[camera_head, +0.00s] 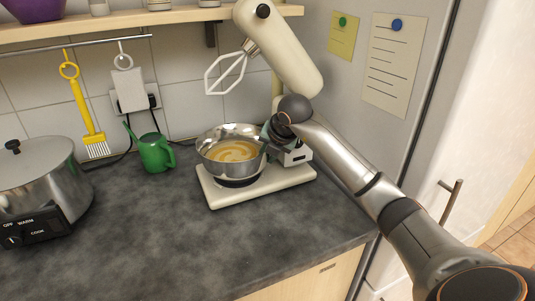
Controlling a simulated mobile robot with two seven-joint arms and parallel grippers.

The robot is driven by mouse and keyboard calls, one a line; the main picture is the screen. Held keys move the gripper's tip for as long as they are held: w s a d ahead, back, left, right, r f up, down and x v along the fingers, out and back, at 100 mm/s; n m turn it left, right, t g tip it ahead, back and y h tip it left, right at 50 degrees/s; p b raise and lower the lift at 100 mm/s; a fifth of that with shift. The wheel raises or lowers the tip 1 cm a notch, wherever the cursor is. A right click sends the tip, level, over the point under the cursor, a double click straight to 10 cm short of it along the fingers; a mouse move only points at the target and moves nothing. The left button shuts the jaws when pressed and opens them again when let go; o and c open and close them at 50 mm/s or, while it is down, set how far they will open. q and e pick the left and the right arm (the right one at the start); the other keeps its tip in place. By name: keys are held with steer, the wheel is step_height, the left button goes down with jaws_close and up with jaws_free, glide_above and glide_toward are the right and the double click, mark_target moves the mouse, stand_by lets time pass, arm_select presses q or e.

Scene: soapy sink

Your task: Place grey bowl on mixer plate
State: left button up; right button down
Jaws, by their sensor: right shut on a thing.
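The grey metal bowl (229,167) with yellowish contents sits upright over the plate of the cream stand mixer (257,186); whether it rests fully on the plate I cannot tell. My left gripper is not in view.
A slow cooker (38,190) stands at the left and a small green watering can (151,151) left of the bowl. A yellow brush (86,110) hangs on the wall. The front of the dark counter (150,240) is clear. A fridge stands at the right.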

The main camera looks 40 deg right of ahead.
steer(key=shift+r, duration=0.1)
steer(key=c, duration=0.8)
jaws_free()
steer(key=shift+o, duration=0.2)
steer(key=shift+s+r, duration=0.15)
steer(key=shift+r, duration=0.1)
steer(key=v, duration=1.1)
steer(key=shift+s, duration=0.2)
steer(key=shift+r, duration=0.1)
